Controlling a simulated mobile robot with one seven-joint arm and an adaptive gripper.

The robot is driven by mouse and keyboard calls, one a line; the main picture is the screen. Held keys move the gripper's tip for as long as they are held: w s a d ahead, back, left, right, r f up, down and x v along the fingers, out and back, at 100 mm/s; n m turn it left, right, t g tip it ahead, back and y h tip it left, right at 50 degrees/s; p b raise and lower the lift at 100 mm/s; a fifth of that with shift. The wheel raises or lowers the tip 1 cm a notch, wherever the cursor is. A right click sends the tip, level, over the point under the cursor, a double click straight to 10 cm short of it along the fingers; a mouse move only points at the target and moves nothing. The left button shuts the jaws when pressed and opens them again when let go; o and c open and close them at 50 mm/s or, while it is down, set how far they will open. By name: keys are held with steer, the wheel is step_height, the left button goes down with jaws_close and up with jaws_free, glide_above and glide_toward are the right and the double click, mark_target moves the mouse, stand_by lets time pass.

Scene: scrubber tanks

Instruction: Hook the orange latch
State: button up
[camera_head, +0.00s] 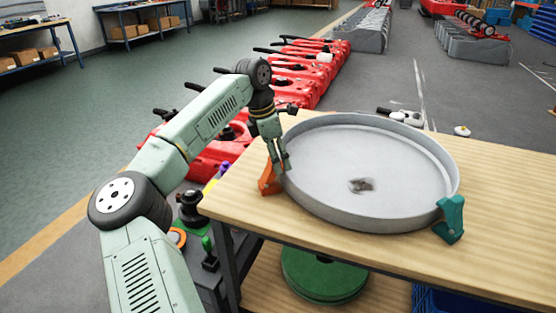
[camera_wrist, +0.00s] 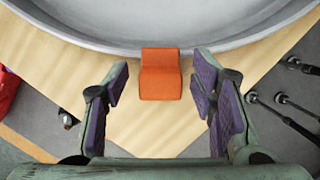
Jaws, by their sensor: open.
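The orange latch (camera_head: 268,180) is at the left rim of a round grey tank lid or pan (camera_head: 330,212) on the wooden table. In the wrist view the orange latch (camera_wrist: 160,75) stands against the grey rim (camera_wrist: 110,42), ahead of and between my fingers. My gripper (camera_head: 283,165) is at the left edge of the pan, close above the latch. In the wrist view my gripper (camera_wrist: 160,95) is open and empty, with a finger on either side and clear gaps to the latch. Whether the latch is hooked cannot be told.
A teal latch (camera_head: 450,219) is on the pan's right rim. A dark patch (camera_head: 361,186) marks the pan floor. Red machine bodies (camera_head: 300,75) line the floor behind. Small parts (camera_head: 405,117) lie beyond the pan. The table's right side (camera_head: 510,200) is clear.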

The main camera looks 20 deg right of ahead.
mark_target(268, 169)
steer(key=v, duration=1)
steer(key=shift+r, duration=0.35)
steer(key=shift+a, duration=0.1)
